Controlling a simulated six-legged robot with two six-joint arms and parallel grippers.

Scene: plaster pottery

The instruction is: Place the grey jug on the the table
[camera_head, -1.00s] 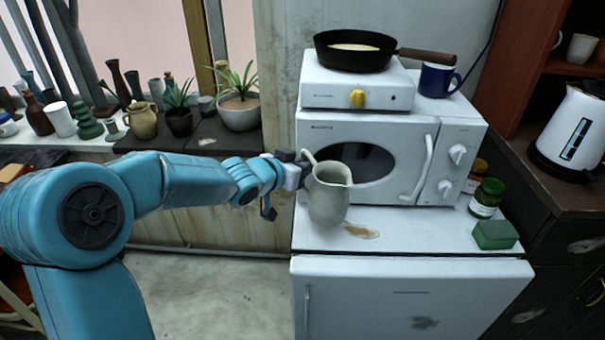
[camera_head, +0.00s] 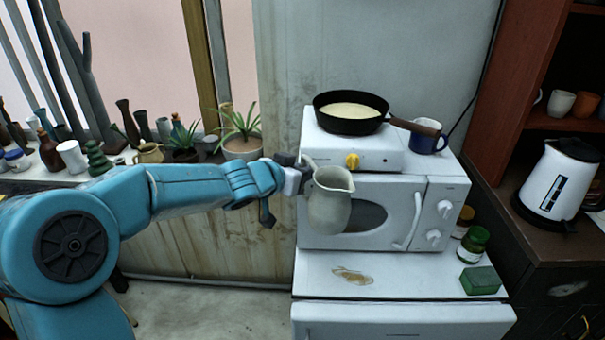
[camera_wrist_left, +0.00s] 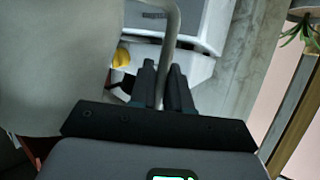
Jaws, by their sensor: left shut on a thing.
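The grey jug (camera_head: 331,205) hangs upright in front of the microwave in the head view, above the white fridge top (camera_head: 400,272). My left gripper (camera_head: 300,172) comes in from the left and is shut on the jug's handle. In the left wrist view the fingers (camera_wrist_left: 165,88) close around the handle (camera_wrist_left: 171,45), and the jug's pale body (camera_wrist_left: 50,65) fills the left side. The jug's underside appears clear of the fridge top. My right gripper is not in view. No separate table is clearly seen.
Behind the jug stand a white microwave (camera_head: 410,205) and a hotplate with a black pan (camera_head: 350,125). A green sponge (camera_head: 480,281) and jars (camera_head: 473,245) are at the right. A stain (camera_head: 352,275) marks the otherwise bare front of the fridge top. Pots crowd the windowsill at left.

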